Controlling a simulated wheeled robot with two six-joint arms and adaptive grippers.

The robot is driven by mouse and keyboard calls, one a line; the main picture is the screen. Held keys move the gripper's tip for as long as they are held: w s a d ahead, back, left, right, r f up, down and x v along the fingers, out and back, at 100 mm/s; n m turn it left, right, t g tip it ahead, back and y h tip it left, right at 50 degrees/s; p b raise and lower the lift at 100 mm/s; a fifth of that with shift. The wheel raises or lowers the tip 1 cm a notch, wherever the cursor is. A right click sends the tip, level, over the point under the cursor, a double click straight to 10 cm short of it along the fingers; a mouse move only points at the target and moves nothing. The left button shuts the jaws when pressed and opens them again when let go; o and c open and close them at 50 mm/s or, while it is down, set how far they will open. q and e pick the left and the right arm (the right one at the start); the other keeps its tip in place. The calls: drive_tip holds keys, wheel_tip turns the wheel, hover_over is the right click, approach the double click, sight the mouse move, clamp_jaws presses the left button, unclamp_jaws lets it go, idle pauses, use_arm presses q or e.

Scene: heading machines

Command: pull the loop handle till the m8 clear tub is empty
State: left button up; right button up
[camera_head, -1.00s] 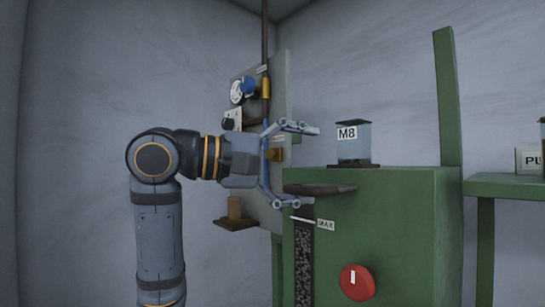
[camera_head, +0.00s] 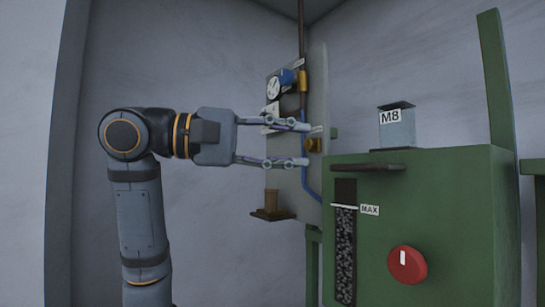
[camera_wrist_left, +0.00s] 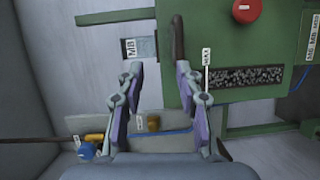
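The M8 clear tub (camera_head: 396,130), a see-through box with a dark rim, stands upright on the green machine (camera_head: 450,200). In the left wrist view its label side (camera_wrist_left: 141,47) shows, but its contents cannot be made out. A dark brown bar (camera_head: 367,167) sticks out at the machine's top front edge; I cannot tell whether it is the loop handle. It also shows in the left wrist view (camera_wrist_left: 178,40), just beyond the right finger. My left gripper (camera_head: 306,145) is open and empty, left of the bar, fingers pointing right. My right gripper is not in view.
A grey panel (camera_head: 318,100) with a gauge (camera_head: 274,88), blue and yellow fittings and a pipe stands behind the fingers. Below the bar is a window of dark pieces (camera_head: 345,240) with a MAX label (camera_head: 370,210). A red knob (camera_head: 407,265) is on the machine front.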

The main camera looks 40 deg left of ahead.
use_arm(q)
drive_tip(key=shift+s+a+f+b, duration=0.3)
drive_tip(key=shift+s+a+b, duration=0.2)
drive_tip(key=shift+s+a, duration=0.3)
drive_tip(key=shift+s, duration=0.1)
